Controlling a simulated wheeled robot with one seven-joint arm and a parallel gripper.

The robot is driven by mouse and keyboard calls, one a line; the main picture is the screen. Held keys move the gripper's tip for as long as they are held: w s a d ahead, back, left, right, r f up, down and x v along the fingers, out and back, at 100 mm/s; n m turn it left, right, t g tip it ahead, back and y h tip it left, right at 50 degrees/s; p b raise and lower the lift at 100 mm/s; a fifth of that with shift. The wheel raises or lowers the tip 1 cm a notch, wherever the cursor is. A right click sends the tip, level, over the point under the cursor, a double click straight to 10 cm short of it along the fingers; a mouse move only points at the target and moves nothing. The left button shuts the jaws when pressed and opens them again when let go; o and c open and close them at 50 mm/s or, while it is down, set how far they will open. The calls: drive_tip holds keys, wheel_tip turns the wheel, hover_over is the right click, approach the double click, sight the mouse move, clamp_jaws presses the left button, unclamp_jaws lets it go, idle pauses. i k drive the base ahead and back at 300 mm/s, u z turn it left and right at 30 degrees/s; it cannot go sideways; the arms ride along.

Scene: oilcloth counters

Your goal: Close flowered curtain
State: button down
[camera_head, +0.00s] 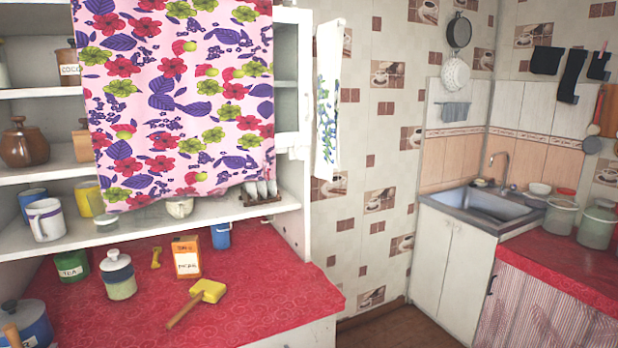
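The flowered curtain (175,105) is pink with red, green and purple flowers. It hangs in front of the upper shelves of a white cabinet, covering the middle and right of them. The shelves left of it are uncovered, and a narrow strip at its right edge is open too. Its lower edge ends just above the lowest shelf. Its top runs out of the picture. My gripper is not in view.
The red counter (255,290) below holds a tea tin (72,266), a jar (118,276), an orange box (186,257) and a yellow brush (200,298). Mugs (46,220) stand on the lowest shelf. A sink (485,207) is at the right. Bare floor (385,328) shows between the counters.

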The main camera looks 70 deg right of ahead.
sight(179, 97)
drive_tip(key=k, duration=0.45)
drive_tip(key=z, duration=0.85)
